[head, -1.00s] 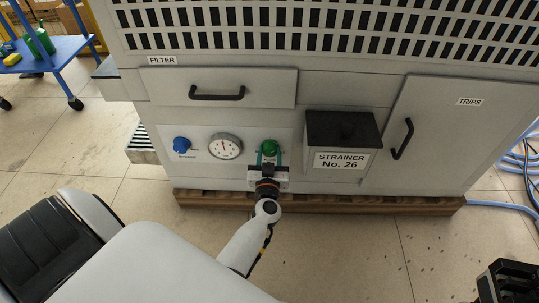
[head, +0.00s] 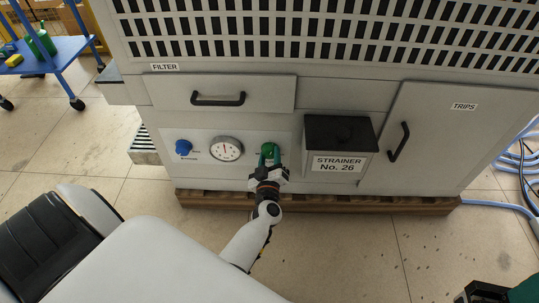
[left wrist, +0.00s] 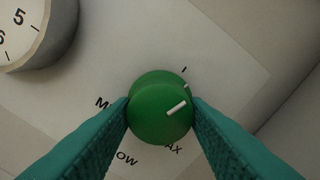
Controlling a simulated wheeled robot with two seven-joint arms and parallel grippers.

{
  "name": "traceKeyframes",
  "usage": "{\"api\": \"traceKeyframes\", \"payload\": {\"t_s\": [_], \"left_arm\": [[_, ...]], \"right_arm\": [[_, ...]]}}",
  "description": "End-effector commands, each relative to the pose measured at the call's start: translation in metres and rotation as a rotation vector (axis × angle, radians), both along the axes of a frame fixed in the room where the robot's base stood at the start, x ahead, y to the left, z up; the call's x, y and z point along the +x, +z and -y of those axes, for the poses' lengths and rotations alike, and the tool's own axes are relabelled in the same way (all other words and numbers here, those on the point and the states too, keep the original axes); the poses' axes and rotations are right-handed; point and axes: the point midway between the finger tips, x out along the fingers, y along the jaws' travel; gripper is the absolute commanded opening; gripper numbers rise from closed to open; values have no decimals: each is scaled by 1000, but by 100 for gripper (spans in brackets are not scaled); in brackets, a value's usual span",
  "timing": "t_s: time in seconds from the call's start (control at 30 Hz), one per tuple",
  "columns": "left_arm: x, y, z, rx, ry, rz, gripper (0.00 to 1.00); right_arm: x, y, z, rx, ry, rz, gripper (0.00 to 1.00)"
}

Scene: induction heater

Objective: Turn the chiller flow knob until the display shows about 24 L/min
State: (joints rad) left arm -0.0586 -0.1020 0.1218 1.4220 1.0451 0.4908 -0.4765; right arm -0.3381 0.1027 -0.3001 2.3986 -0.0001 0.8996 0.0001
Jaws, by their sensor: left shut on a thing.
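The green flow knob (head: 269,150) is on the lower front panel of the grey chiller cabinet. In the left wrist view the green knob (left wrist: 161,107) has a white pointer line at its right side, and partly hidden lettering lies below it. My left gripper (head: 269,160) is shut on the knob, with a teal finger on each side of it in the left wrist view (left wrist: 161,110). The round dial gauge (head: 226,149) has a red needle pointing roughly up; its numbers are too small to read. In the wrist view only the gauge's edge (left wrist: 35,40) shows, with 5 and 6. My right gripper (head: 490,292) is partly in view at the bottom right; its jaws are unclear.
A blue knob (head: 183,147) is left of the gauge. A black-lidded strainer box (head: 340,135) projects to the right of the green knob. A filter drawer (head: 270,92) is above, and a trips door (head: 430,140) is at right. Blue hoses (head: 515,205) lie on the floor.

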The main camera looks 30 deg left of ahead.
Motion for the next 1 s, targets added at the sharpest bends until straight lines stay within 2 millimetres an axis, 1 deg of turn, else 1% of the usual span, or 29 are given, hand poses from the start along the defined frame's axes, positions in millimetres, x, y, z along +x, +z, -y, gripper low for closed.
{"api": "traceKeyframes", "payload": {"t_s": [0.17, 0.6, 0.8, 1.0], "left_arm": [[0, 0, 1, -144, 0, 85, 18], [0, 0, 1, -481, 0, 292, 18], [0, 0, 2, -593, 0, 361, 18], [0, 0, 2, -664, 0, 404, 18]], "right_arm": [[1, -2, 0, 0, 0, -24, 35], [-1, 3, 0, 2, -1, -10, 35], [-2, 5, 1, 4, -1, 1, 35], [-2, 4, 1, 4, -1, 1, 35]]}}
